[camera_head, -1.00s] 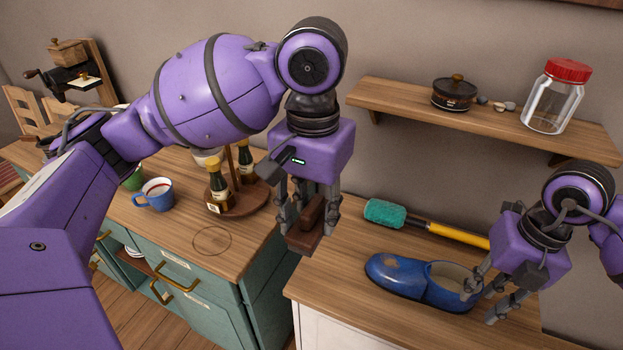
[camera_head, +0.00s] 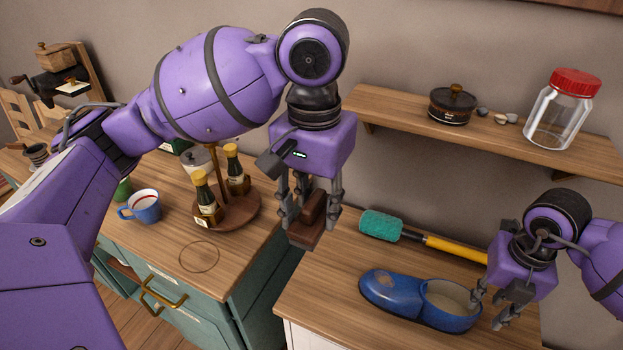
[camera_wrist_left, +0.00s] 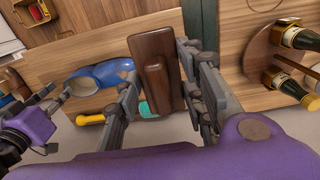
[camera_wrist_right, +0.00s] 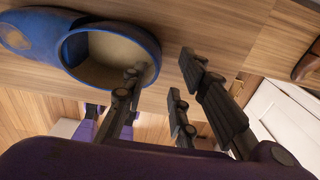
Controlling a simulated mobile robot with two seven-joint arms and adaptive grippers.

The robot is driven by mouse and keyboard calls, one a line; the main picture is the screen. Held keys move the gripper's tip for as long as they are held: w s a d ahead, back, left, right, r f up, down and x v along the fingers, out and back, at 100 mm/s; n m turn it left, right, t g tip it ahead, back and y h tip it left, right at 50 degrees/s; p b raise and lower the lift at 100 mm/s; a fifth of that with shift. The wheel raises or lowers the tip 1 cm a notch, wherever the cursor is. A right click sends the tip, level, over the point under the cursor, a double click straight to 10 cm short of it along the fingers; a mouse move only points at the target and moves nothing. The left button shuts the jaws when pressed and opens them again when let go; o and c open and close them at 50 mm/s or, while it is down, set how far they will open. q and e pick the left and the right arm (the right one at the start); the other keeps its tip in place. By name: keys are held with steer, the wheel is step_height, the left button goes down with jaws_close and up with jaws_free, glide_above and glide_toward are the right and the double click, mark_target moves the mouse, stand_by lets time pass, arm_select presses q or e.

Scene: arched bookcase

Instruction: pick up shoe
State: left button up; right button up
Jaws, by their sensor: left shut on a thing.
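A blue shoe (camera_head: 400,293) lies on the right wooden counter, its toe to the left and its open heel end to the right. My right gripper (camera_head: 485,312) is open at the heel end. In the right wrist view one finger reaches over the rim of the shoe (camera_wrist_right: 75,45) into its opening, and the other fingers are outside, apart from it. I cannot tell whether the finger touches the rim.
A teal-headed brush (camera_head: 380,225) with a yellow handle lies behind the shoe. A shelf (camera_head: 400,115) above holds a dark pot (camera_head: 452,106) and a red-lidded jar (camera_head: 562,115). A blue mug (camera_head: 145,207) and a bottle carousel (camera_head: 238,207) stand on the left counter.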

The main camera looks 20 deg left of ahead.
mark_target(480, 313)
step_height(480, 313, down, 4)
steer(key=shift+f, duration=0.2)
steer(key=shift+s, duration=0.1)
jaws_close()
steer(key=shift+r, duration=0.1)
